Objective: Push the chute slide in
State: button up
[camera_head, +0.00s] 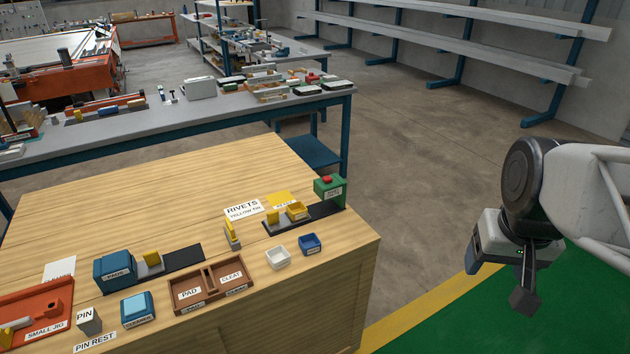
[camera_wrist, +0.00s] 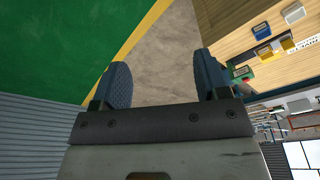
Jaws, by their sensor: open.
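Two slide units stand on the wooden bench; I cannot tell for sure which one is the chute. At the right, a dark rail (camera_head: 322,211) carries a grey slide with a yellow block (camera_head: 273,217) at its left end and a yellow tray (camera_head: 297,211) beside it. A green box (camera_head: 329,189) with a red button stands at the rail's right end. At the left, a yellow block (camera_head: 151,258) on a grey slide sits beside a blue housing (camera_head: 115,269), on another dark rail. My gripper (camera_head: 524,298) is open and empty, right of the bench; its fingers (camera_wrist: 164,78) show apart.
A white bin (camera_head: 278,258), a blue bin (camera_head: 310,244), a brown divided tray (camera_head: 212,286) and a blue-topped box (camera_head: 138,307) line the bench's front. A red small jig (camera_head: 52,305) is at left. An upright yellow-topped piece (camera_head: 232,236) stands mid-bench. Floor around my gripper is clear.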

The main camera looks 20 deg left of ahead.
jog(key=w+a+n, duration=0.2)
jog(key=w+a, duration=0.8)
jog(key=w, duration=0.4)
jog(key=n+g, duration=0.2)
jog(key=n, duration=0.4)
send_over(273, 212)
notch_tip(273, 212, down, 23)
jog(key=shift+a+f, duration=0.1)
jog(key=shift+f, duration=3.85)
jog(key=shift+c, duration=0.5)
